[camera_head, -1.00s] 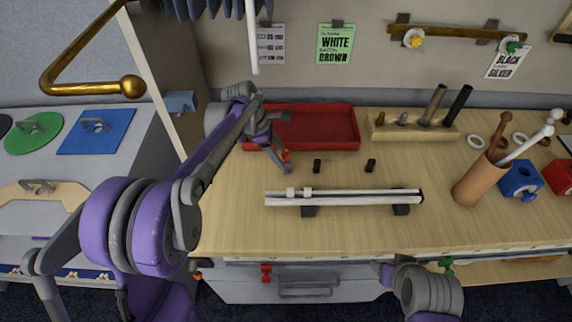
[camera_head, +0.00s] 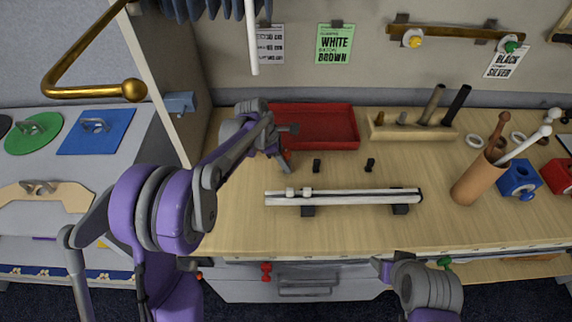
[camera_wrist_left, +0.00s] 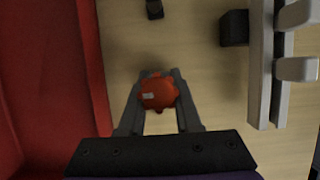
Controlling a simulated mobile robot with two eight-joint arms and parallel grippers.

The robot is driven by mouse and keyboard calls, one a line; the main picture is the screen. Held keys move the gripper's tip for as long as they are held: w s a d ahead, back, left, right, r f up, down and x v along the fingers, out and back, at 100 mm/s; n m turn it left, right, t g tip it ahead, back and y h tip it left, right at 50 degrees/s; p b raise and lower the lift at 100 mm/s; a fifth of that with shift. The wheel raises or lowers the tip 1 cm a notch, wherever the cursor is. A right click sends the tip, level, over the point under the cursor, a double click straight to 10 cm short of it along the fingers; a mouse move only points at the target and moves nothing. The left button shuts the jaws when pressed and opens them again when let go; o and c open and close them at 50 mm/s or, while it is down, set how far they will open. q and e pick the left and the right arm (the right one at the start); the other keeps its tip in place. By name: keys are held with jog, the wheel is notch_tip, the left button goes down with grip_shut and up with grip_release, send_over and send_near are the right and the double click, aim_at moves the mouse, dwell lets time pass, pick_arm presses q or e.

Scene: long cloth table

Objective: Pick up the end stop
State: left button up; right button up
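I take the end stop to be the small red-orange rounded piece (camera_wrist_left: 158,93) on the table in the left wrist view. It shows as a small spot in the head view (camera_head: 287,154), partly hidden by my gripper. My left gripper (camera_wrist_left: 160,76) points down over it in the wrist view, with one open finger on each side of it. Whether the fingers touch it, I cannot tell. The pale rail (camera_head: 345,197) lies across black supports, with two white sliders near its left end. My right gripper is not visible; only part of the right arm shows at the bottom.
The red tray (camera_head: 325,128) stands close behind and beside my left gripper. Two small black blocks, one at left (camera_head: 317,166) and one at right (camera_head: 370,165), lie behind the rail. A wooden holder (camera_head: 412,128) and a brown cup (camera_head: 478,182) stand to the right.

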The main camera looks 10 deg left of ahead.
pick_arm(q)
grip_shut()
jog(key=shift+r, duration=0.15)
jog(key=shift+r, duration=0.25)
jog(key=shift+s+d+r, duration=0.1)
jog(key=shift+s, duration=0.25)
jog(key=s, duration=0.1)
jog(key=s+b, duration=0.1)
jog(key=shift+s+d, duration=0.25)
jog(key=shift+s, duration=0.05)
jog(key=shift+s+r, duration=0.4)
jog(key=shift+r, duration=0.25)
notch_tip(320, 180, up, 13)
jog(key=shift+f, duration=0.15)
jog(key=shift+w, duration=0.1)
